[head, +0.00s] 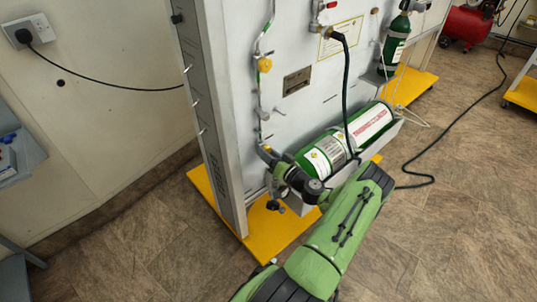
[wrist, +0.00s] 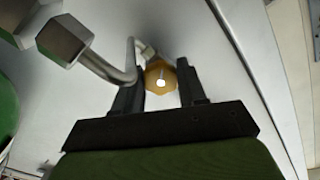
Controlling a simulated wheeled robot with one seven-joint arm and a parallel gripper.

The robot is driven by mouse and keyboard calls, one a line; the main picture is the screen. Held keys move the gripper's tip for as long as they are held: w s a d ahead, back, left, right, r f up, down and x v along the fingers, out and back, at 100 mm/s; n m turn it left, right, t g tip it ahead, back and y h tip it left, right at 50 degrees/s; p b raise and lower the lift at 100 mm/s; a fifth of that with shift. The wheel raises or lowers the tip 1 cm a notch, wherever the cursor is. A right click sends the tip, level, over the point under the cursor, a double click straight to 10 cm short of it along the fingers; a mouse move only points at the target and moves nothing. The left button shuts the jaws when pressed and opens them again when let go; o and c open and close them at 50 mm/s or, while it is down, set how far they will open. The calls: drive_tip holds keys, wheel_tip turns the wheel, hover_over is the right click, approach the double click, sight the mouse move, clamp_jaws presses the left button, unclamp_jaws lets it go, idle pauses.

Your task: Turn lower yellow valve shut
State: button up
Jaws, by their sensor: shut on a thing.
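The lower yellow valve (wrist: 154,76) is a round knob on the pale panel, at the top centre of the wrist view. My gripper (wrist: 160,68) has one dark finger on each side of it and is shut on it. A bent metal pipe (wrist: 118,72) meets the valve from the left. In the head view my arm reaches down to the lower left of the panel, and my wrist and gripper hide most of this valve. Another yellow valve (head: 265,65) sits higher on the same pipe line.
A green cylinder (head: 335,148) lies in a holder just right of my gripper. The panel's metal side post (head: 218,130) stands close on the left, on a yellow base (head: 262,230). A black hose (head: 347,90) hangs above the cylinder. Open floor lies in front.

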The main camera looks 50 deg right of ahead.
drive_tip(key=o, duration=1.1)
drive_tip(key=shift+c, duration=0.2)
drive_tip(key=p+v, duration=0.3)
drive_tip(key=v, duration=1.2)
drive_tip(key=shift+s, duration=0.4)
drive_tip(key=shift+a+r+p, duration=0.1)
drive_tip(key=shift+p, duration=0.2)
